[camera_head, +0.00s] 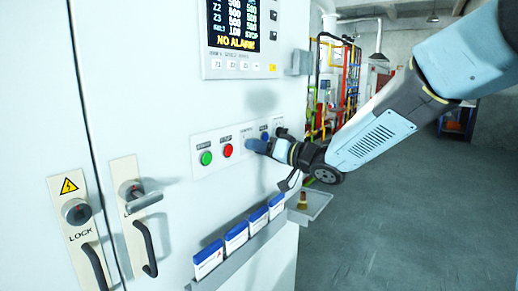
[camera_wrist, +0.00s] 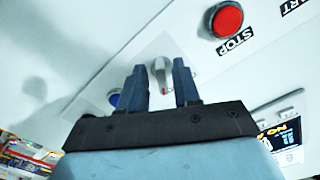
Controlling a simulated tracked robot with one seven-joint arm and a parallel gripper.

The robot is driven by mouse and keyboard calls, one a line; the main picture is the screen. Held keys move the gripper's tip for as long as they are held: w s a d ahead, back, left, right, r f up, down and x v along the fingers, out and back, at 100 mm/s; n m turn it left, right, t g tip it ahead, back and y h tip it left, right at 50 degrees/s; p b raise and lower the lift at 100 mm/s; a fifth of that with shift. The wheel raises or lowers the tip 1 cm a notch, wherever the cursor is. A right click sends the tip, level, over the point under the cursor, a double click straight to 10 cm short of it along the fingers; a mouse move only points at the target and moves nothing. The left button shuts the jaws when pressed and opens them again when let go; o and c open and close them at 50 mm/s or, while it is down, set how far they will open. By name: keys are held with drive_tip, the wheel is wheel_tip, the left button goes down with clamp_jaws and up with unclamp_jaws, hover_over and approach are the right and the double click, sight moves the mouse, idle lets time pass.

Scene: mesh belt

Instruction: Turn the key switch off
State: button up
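A grey switch knob (camera_wrist: 162,70) with a small red mark sits on a pale label plate in the wrist view. It looks like the key switch, but its label is not readable. My gripper (camera_wrist: 159,66) has one dark finger on each side of the knob, with a narrow gap to it. It is open; whether either finger touches the knob cannot be told. In the head view, my gripper (camera_head: 252,146) is at the button panel (camera_head: 238,138) on the white cabinet and hides most of the switch.
A green button (camera_head: 206,158) and a red stop button (camera_head: 227,150) are left of my gripper. A blue button (camera_head: 264,134) is close by. A display (camera_head: 242,30) is above, and a shelf with several blue-white boxes (camera_head: 236,236) is below. Cabinet handles (camera_head: 143,245) stick out at left.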

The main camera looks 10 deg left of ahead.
clamp_jaws()
idle(0.4)
drive_tip(key=n, duration=1.1)
drive_tip(key=shift+w+d+n, duration=0.1)
drive_tip(key=shift+w+n, duration=0.1)
drive_tip(key=shift+n, duration=0.1)
drive_tip(key=shift+f, duration=0.1)
idle(0.4)
drive_tip(key=shift+o, duration=0.7)
unclamp_jaws()
drive_tip(key=v, duration=1.3)
drive_tip(key=shift+d, duration=0.4)
